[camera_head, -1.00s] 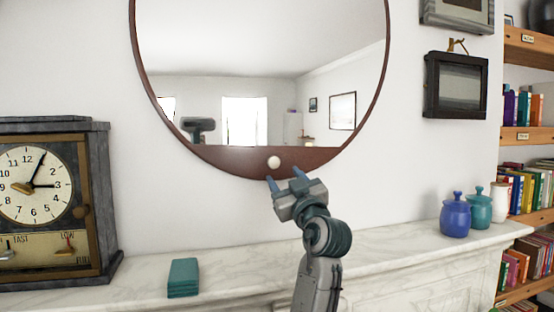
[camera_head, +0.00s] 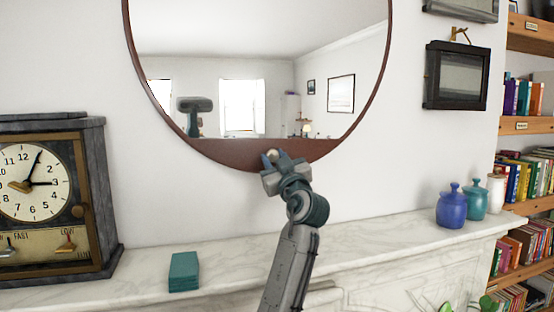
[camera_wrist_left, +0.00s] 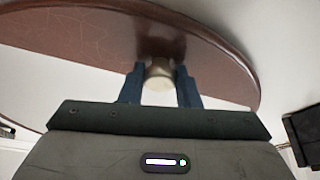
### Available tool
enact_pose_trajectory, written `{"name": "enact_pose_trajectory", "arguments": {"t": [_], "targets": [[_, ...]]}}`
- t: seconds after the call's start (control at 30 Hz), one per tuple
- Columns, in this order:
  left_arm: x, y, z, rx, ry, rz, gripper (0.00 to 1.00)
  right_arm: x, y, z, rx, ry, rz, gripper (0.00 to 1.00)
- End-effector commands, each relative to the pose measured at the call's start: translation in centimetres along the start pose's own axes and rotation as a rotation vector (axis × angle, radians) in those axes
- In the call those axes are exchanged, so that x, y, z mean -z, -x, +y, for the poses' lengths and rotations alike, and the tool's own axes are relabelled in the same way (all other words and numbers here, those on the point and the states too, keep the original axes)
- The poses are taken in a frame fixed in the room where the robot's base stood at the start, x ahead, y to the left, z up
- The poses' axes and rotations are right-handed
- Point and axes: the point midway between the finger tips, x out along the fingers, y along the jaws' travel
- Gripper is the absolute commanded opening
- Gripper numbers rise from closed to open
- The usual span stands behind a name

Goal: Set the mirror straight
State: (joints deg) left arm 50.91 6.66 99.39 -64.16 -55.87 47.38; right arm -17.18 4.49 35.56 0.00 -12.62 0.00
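The round mirror (camera_head: 262,60) hangs on the white wall with a thin brown rim. Its bottom is a dark red-brown segment (camera_head: 225,152), whose upper edge looks about level in the head view. A small pale round knob (camera_wrist_left: 160,75) sits on that segment and also shows in the head view (camera_head: 273,153). My left gripper (camera_head: 274,156) reaches up from below, its two blue fingers on either side of the knob. In the left wrist view, the fingers (camera_wrist_left: 160,83) appear closed against the knob's sides. My right gripper is out of view.
A marble mantel (camera_head: 225,262) runs below the mirror. It carries a large clock (camera_head: 45,200), a teal block (camera_head: 184,272), and blue (camera_head: 452,207) and teal (camera_head: 475,202) jars. Dark framed pictures (camera_head: 457,76) and a bookshelf (camera_head: 525,125) stand right.

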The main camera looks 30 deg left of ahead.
Motion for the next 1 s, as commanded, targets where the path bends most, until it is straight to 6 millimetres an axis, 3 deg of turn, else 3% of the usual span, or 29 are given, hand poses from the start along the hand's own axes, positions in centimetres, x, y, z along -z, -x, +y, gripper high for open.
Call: {"name": "enact_pose_trajectory", "arguments": {"t": [0.23, 0.53, 0.93, 0.97, 1.0], "targets": [[-0.3, 0.2, 0.3, 0.003, 0.007, 0.001, 0.00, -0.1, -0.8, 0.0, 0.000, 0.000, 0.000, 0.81], [-1.2, 0.7, 3.3, 0.015, 0.039, 0.000, 0.00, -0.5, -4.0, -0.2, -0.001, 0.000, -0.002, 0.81], [-1.0, 0.6, 4.0, 0.017, 0.043, 0.000, 0.00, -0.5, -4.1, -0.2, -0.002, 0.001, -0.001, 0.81], [-1.0, 0.6, 4.0, 0.017, 0.042, 0.000, 0.33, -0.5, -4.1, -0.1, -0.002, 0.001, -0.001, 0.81], [-1.0, 0.6, 4.0, 0.017, 0.043, 0.000, 0.41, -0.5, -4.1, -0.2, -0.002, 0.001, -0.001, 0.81]]}}
